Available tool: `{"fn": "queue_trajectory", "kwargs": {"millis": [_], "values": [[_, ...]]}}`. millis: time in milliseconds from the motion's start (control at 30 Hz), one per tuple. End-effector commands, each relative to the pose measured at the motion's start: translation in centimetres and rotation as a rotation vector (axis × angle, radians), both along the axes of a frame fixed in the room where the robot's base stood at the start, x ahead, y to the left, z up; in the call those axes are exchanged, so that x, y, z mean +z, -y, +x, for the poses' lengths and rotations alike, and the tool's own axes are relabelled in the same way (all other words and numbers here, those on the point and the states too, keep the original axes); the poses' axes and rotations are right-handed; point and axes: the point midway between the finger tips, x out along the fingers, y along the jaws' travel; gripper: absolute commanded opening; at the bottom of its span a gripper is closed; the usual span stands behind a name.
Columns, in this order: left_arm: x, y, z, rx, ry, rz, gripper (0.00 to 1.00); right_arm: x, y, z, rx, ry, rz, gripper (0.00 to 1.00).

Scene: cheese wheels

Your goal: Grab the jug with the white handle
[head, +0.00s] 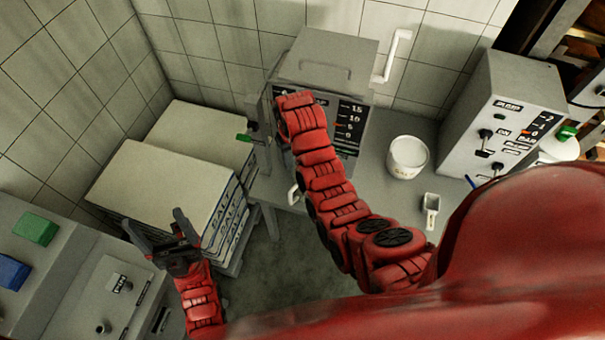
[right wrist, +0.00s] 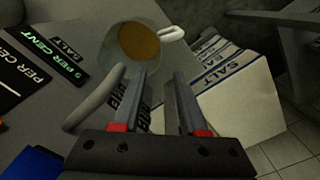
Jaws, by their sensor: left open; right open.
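The jug (right wrist: 116,62) shows in the right wrist view as a translucent grey vessel with a round brown area at its mouth. Its white handle (right wrist: 172,34) points right. My right gripper (right wrist: 161,80) is open, with the jug just beyond its fingertips, mostly toward the left finger. I cannot tell whether they touch. In the head view my right arm hides most of that spot; a small white curved handle (head: 294,194) shows beside the arm, perhaps the jug's. My left gripper (head: 165,238) is open and empty, in front of the stacked salt packages.
Salt packages (head: 160,185) stand left of the counter. A grey tank (head: 325,62) with a dark percentage panel stands behind my right arm. A white tub (head: 407,158), a scoop (head: 431,205) and a grey control box (head: 508,112) are to the right.

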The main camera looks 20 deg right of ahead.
Motion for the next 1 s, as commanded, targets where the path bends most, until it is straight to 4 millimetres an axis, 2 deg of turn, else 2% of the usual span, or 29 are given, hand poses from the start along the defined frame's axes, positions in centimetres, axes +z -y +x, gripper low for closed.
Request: {"fn": "queue_trajectory", "kwargs": {"millis": [400,433,467,533,700,1000], "values": [[-7.7,0.0,0.0,0.0,0.0,0.0,0.85,-8.2,0.0,-0.1,0.0,-0.001,-0.001,0.42],[-7.4,0.0,0.0,0.0,-0.001,0.0,0.85,-8.3,0.0,-0.1,0.001,-0.002,0.0,0.42],[-6.1,0.0,0.0,0.0,-0.002,0.0,0.85,-7.9,0.0,-0.1,0.0,-0.006,0.0,0.42],[-5.3,0.0,0.0,0.0,0.0,0.0,0.85,-9.1,0.0,-0.2,0.0,-0.007,0.0,0.42],[-4.8,0.0,0.0,0.0,0.0,0.0,0.85,-11.2,0.0,-0.2,0.0,-0.005,0.0,0.42],[-4.1,0.0,0.0,0.0,0.0,0.0,0.85,-12.5,0.0,-0.2,0.0,-0.005,0.0,0.42]]}}
